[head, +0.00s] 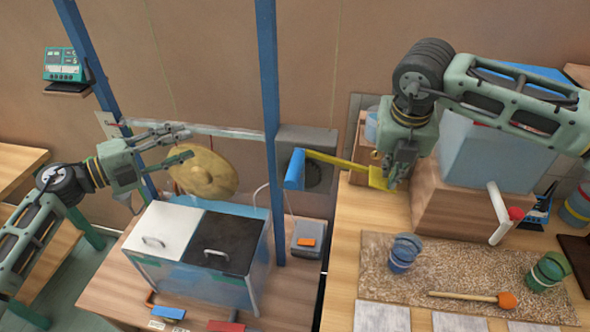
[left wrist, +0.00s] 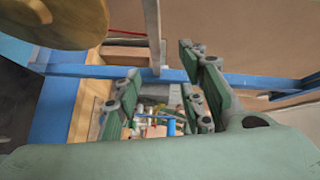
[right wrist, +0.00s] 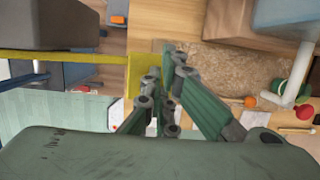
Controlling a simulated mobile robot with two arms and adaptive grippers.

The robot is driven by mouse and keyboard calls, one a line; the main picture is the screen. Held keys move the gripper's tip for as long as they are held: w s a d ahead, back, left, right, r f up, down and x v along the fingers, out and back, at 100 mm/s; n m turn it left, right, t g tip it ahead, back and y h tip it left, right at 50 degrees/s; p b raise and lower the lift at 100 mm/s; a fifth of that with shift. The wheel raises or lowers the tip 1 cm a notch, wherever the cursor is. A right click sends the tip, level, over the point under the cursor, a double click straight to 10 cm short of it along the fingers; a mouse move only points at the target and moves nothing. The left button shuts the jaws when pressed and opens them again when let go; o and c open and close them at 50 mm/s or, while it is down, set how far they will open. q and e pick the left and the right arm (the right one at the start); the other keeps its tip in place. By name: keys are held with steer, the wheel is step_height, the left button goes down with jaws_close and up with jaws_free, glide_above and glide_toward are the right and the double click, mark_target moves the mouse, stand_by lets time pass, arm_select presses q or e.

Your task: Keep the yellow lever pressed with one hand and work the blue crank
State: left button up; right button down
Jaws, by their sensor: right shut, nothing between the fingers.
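The yellow lever (head: 338,161) runs from near the blue post to a flat yellow plate (head: 378,178) at the wooden table's left edge. The plate also shows in the right wrist view (right wrist: 134,84). My right gripper (head: 392,180) is shut and empty at this plate, overlapping its edge. I cannot tell whether it touches or presses it.
The blue post (head: 268,110) stands between my arms. A glass box with a white lid (head: 165,232) and a black lid (head: 228,240) stands below my left gripper. Cups and a mallet (head: 470,297) lie on the right table.

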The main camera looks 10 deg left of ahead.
mark_target(295, 172)
arm_select(q)
steer(key=s+d+r+m+g+h, duration=0.25)
steer(key=s+d+m, duration=0.2)
steer(key=d, duration=0.45)
steer(key=s+d+r+m+g+h, duration=0.1)
steer(key=s+d+r+m+g, duration=0.25)
steer(key=s+d, duration=0.35)
steer(key=shift+g, duration=0.3)
steer(key=x, duration=0.9)
steer(key=f+x, duration=0.1)
steer(key=x, duration=0.3)
steer(key=shift+w+f, duration=0.15)
steer(key=shift+w, duration=0.2)
steer(key=shift+c, duration=0.5)
jaws_close()
